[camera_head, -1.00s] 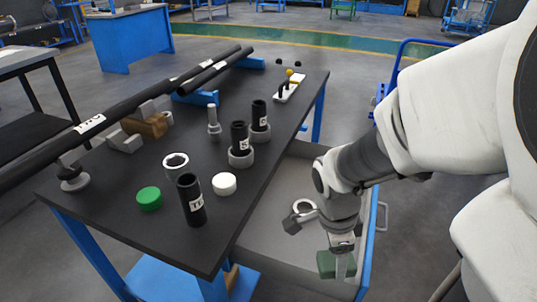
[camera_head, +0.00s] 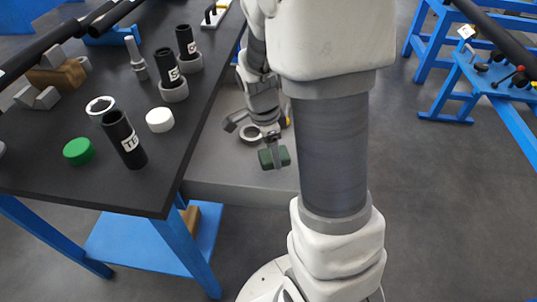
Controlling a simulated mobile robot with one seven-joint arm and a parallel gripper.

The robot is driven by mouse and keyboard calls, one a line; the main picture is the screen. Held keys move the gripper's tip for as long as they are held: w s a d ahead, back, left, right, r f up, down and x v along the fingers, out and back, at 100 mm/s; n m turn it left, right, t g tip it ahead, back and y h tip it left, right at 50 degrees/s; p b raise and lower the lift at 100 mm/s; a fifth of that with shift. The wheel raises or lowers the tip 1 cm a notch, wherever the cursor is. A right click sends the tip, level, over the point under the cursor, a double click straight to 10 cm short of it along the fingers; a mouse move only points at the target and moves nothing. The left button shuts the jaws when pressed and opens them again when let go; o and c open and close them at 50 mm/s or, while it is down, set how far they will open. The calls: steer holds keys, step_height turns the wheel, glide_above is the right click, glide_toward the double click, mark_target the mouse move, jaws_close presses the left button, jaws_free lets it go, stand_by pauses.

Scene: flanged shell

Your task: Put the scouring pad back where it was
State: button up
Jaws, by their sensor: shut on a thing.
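The scouring pad is a dark green block (camera_head: 265,160). My gripper (camera_head: 276,157) is shut on it, pointing down, with a finger across the pad's near face. The pad's height above the drawer floor is hard to tell. My arm hides the drawer's right side.
The black table (camera_head: 80,190) holds a green disc (camera_head: 79,151), a white cap (camera_head: 159,119), a black labelled tube (camera_head: 124,139) and other parts. A blue stand (camera_head: 490,80) is at right.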

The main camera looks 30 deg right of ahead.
steer(key=shift+f+b, duration=0.65)
steer(key=shift+f, duration=1.15)
steer(key=shift+f, duration=0.2)
steer(key=o, duration=1.3)
